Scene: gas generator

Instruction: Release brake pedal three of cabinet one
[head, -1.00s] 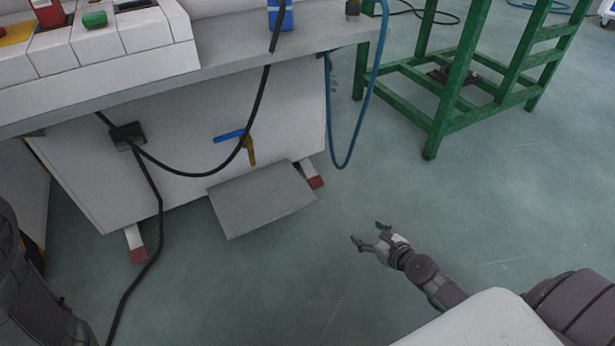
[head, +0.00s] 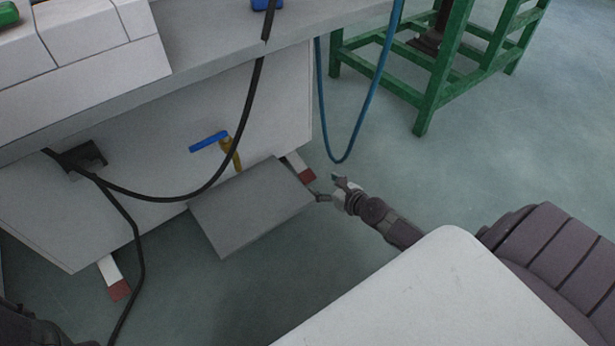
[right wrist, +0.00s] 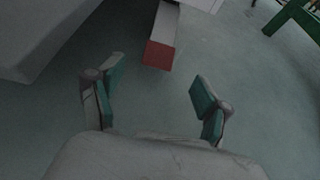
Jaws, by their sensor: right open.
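The cabinet (head: 265,115) is white and box-like, under a grey worktop. No number marking shows. My right gripper (head: 328,187) is open and empty, close to the plate's right edge. In the right wrist view its two green-padded fingers (right wrist: 155,95) are spread over bare floor. I cannot tell whether a finger touches the plate. My left gripper is not in view.
Red-tipped white feet (head: 302,168) stick out under the cabinet; one also shows in the right wrist view (right wrist: 160,45). A black cable (head: 180,198) and a blue hose (head: 340,155) hang in front and beside. A green frame (head: 440,85) stands at the back right.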

